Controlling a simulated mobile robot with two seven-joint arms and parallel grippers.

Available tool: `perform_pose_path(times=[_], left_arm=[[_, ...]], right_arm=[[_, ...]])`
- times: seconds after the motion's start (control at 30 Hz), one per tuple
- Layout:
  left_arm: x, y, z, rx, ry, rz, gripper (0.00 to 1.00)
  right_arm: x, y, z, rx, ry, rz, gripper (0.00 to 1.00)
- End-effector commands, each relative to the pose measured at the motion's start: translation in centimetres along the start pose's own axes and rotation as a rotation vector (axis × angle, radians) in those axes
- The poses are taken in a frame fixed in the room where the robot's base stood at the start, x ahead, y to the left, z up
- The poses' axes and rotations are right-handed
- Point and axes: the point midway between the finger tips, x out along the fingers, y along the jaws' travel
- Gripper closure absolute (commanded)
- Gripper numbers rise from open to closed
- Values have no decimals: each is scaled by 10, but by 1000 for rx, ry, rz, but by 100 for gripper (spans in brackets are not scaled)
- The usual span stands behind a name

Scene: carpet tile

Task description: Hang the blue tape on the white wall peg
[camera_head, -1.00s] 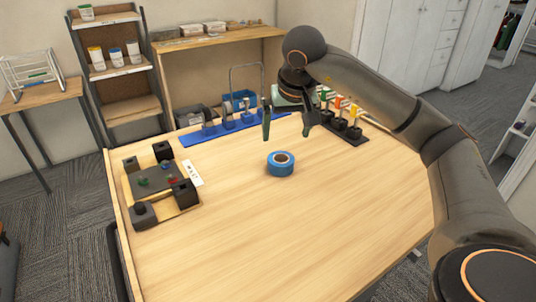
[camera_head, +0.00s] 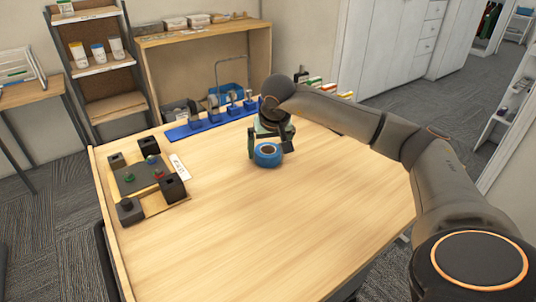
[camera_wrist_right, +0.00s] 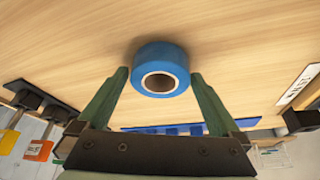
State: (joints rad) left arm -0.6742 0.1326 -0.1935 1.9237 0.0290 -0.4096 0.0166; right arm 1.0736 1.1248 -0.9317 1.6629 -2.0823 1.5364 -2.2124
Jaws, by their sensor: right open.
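The blue tape (camera_head: 267,155) is a roll with a pale core lying flat on the wooden table (camera_head: 250,230). My right gripper (camera_head: 266,154) is open, with one finger on each side of the roll. In the right wrist view my right gripper (camera_wrist_right: 158,76) has green fingers apart, and I cannot tell whether either touches the tape. I cannot make out a white wall peg in these views. My left gripper is not in view.
A blue strip (camera_head: 205,126) with upright parts lies along the table's back edge. A dark block assembly on a wooden tray (camera_head: 152,210) sits at the left. Several colourful items stand behind my right arm. The table's middle and front are clear.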

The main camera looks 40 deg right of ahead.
Motion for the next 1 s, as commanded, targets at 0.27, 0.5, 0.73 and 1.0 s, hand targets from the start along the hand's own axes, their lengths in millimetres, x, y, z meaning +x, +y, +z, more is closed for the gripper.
perform_pose_path(times=[0.27,0.5,0.73,1.0], left_arm=[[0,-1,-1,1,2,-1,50],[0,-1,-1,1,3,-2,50],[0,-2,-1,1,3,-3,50],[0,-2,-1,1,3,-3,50]], right_arm=[[1,0,0,0,0,0,8],[0,0,0,0,0,0,35],[0,0,0,0,0,0,61],[0,0,0,0,1,-1,74]])
